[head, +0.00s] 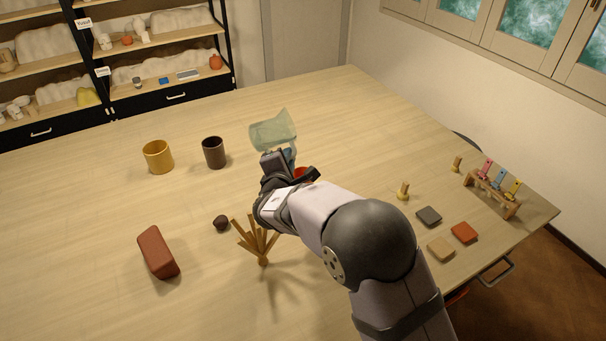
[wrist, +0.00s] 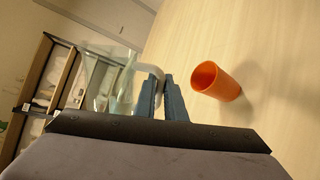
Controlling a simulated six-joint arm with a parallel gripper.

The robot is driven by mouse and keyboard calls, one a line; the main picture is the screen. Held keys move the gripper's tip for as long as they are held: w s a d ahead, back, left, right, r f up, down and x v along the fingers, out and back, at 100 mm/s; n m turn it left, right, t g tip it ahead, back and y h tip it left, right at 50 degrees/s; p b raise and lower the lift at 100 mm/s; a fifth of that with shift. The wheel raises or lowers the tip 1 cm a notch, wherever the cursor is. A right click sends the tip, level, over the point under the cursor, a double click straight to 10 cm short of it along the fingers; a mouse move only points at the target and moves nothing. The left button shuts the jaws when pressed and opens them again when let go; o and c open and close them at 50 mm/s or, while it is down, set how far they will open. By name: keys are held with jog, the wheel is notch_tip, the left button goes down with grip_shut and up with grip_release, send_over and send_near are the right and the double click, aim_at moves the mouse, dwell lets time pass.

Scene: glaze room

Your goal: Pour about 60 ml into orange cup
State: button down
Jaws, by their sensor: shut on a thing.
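A clear, pale green jug (head: 273,132) is held above the table in the head view, and it looks tilted. It also shows in the wrist view (wrist: 108,85), left of the fingers. My gripper (head: 289,158) is shut on the jug's handle; its blue fingers (wrist: 160,92) meet the handle in the wrist view. I cannot tell the liquid level in the jug. The orange cup (wrist: 217,82) stands on the table, right of the fingers in the wrist view and apart from the jug. In the head view only a bit of the orange cup (head: 303,172) shows behind my gripper. Its inside is mostly hidden.
A yellow mug (head: 158,157) and a dark mug (head: 214,152) stand left of the jug. A red-brown block (head: 158,252), a dark lump (head: 221,223) and a wooden branching stand (head: 259,243) are nearer. Tiles (head: 429,215) and a small rack (head: 492,194) lie at right. The far table is clear.

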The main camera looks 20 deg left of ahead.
jog(key=shift+f, duration=0.15)
jog(key=shift+d+m+b, duration=0.15)
jog(key=shift+m+b, duration=0.15)
jog(key=shift+b, duration=0.1)
dwell(0.4)
jog(key=shift+w+a+f+m+y+b, duration=0.1)
jog(key=shift+a+f+m+y+b, duration=0.35)
jog(key=shift+b, duration=1.05)
jog(key=shift+s+a+f+b, duration=0.15)
jog(key=shift+s+a+b, duration=0.2)
jog(key=shift+b, duration=1)
jog(key=shift+w, duration=0.1)
jog(key=r+p, duration=0.1)
jog(key=p, duration=0.3)
jog(key=shift+a+r, duration=0.15)
jog(key=shift+r, duration=0.15)
jog(key=shift+n+h+p, duration=0.25)
jog(key=shift+n+p, duration=0.1)
jog(key=shift+p, duration=0.45)
jog(key=shift+f, duration=0.25)
